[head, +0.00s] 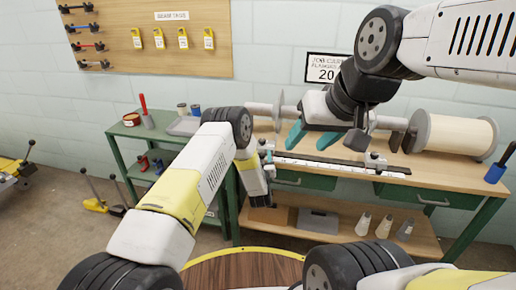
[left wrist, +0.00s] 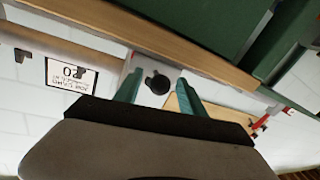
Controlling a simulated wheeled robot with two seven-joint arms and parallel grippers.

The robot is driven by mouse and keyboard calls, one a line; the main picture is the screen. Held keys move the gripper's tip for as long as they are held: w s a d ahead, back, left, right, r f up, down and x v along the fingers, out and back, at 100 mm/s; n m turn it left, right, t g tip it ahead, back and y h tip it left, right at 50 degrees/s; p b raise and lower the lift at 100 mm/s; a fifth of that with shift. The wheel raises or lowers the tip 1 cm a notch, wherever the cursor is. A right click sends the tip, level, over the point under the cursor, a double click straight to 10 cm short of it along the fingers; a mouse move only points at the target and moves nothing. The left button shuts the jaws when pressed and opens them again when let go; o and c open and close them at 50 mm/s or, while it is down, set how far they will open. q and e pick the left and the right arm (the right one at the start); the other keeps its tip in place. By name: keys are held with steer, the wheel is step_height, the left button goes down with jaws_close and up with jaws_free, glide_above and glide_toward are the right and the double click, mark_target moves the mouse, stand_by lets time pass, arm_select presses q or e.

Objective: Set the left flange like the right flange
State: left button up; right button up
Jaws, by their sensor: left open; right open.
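A grey disc (head: 278,108), seemingly the left flange, stands on a shaft at the back of the bench. Another disc (head: 418,130), seemingly the right flange, stands at the near end of a cream roll; my right arm hides much between them. My left gripper (left wrist: 158,80) has its teal fingers apart, on either side of a pale block with a dark round knob (left wrist: 160,84); contact cannot be told. In the head view that hand is mostly hidden. My right gripper (head: 305,144) is open above the bench, its teal fingers pointing down and left.
A long pale scale (head: 325,164) runs along the bench front, with a small grey clamp (head: 375,160) towards its right end. A sign reading 20 (head: 326,70) hangs behind. A green cart (head: 150,135) stands left. A blue cup (head: 495,172) sits at the right edge.

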arm_select(q)
steer(key=s, duration=0.7)
steer(key=shift+s+a, duration=0.3)
steer(key=shift+a, duration=0.15)
steer(key=w+a+r+g+h, duration=0.1)
steer(key=w+a+r+g, duration=0.15)
steer(key=r, duration=0.75)
steer(key=w+a+r+g, duration=0.1)
steer(key=a+r, duration=0.2)
steer(key=r, duration=0.8)
steer(key=s+a+r+g, duration=0.2)
steer(key=s+a+r, duration=0.3)
steer(key=r, duration=0.3)
steer(key=s+a+r+g, duration=0.1)
steer(key=s+a+r, duration=0.1)
steer(key=s, duration=0.3)
steer(key=s+a+r+m+g, duration=0.1)
steer(key=s+a+r, duration=0.1)
steer(key=s+r, duration=0.15)
steer(key=s+a+r+g, duration=0.1)
steer(key=s+a, duration=0.1)
steer(key=s, duration=0.3)
steer(key=s+a+g, duration=0.1)
steer(key=s+a, duration=0.2)
steer(key=s, duration=0.8)
steer(key=s+a+g+y, duration=0.1)
steer(key=s+a+g, duration=0.1)
steer(key=s, duration=0.9)
steer(key=shift+a+r, duration=0.15)
steer(key=shift+a, duration=0.7)
